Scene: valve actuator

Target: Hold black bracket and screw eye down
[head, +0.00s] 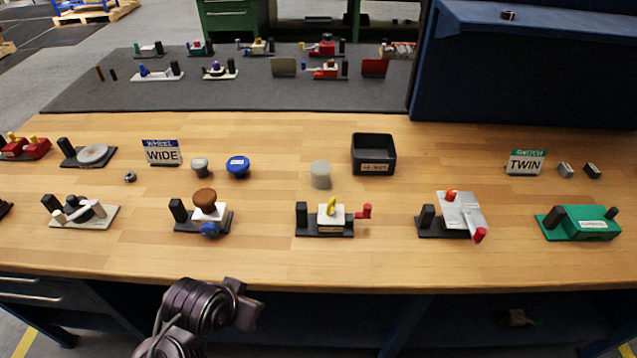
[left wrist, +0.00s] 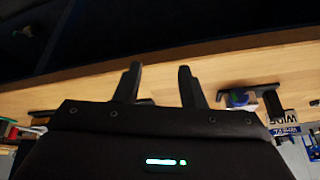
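My left gripper (left wrist: 158,85) has its two black fingers apart with nothing between them, near the bench's front edge in the left wrist view. In the head view a dark arm part of mine (head: 205,305) is in front of the bench; its fingers cannot be made out. Which carries the black bracket and screw eye, I cannot tell. My right gripper is not in view.
A small dark ring (head: 130,177), a grey knob (head: 200,166), a blue knob (head: 238,166) and a pale cylinder (head: 320,174) stand behind the units. A black bin (head: 373,137) and signs WIDE (head: 162,156) and TWIN (head: 525,163) stand there. The front strip is clear.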

